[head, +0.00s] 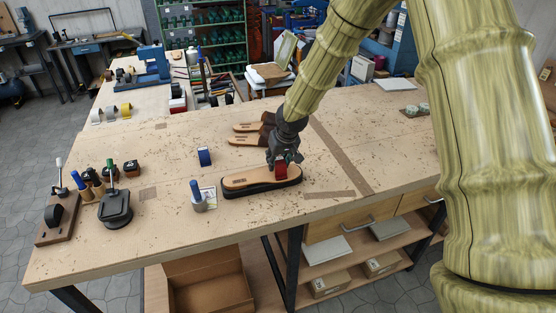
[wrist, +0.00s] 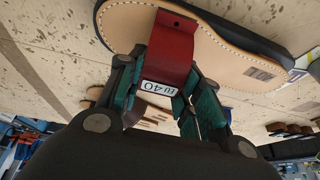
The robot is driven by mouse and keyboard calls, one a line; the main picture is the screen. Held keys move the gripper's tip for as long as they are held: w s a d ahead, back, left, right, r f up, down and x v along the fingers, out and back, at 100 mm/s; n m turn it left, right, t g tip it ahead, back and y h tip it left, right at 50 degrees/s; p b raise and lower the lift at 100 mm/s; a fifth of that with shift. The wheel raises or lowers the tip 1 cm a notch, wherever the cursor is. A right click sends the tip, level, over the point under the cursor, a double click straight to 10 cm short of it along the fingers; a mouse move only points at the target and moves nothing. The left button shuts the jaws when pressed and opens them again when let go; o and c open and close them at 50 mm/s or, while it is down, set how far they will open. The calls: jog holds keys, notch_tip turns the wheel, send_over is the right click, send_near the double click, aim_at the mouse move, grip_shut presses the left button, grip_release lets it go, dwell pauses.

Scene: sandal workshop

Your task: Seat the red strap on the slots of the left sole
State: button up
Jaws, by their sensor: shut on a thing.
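A red strap (head: 281,170) is held in my gripper (head: 284,160), at the right half of a tan sole with a black rim (head: 247,180) on the workbench.
A blue strap (head: 204,156) stands on the bench behind the sole. Brown footbeds (head: 247,140) lie farther back. A cup with a blue-handled tool (head: 198,196) stands left of the sole, and a black stand (head: 115,208) farther left. Bench right of the sole is clear.

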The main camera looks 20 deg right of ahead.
jog(key=shift+s+f, duration=0.1)
jog(key=shift+f, duration=0.15)
dwell(0.5)
jog(key=o, duration=0.8)
jog(key=shift+o, duration=0.2)
jog(key=v, duration=1.2)
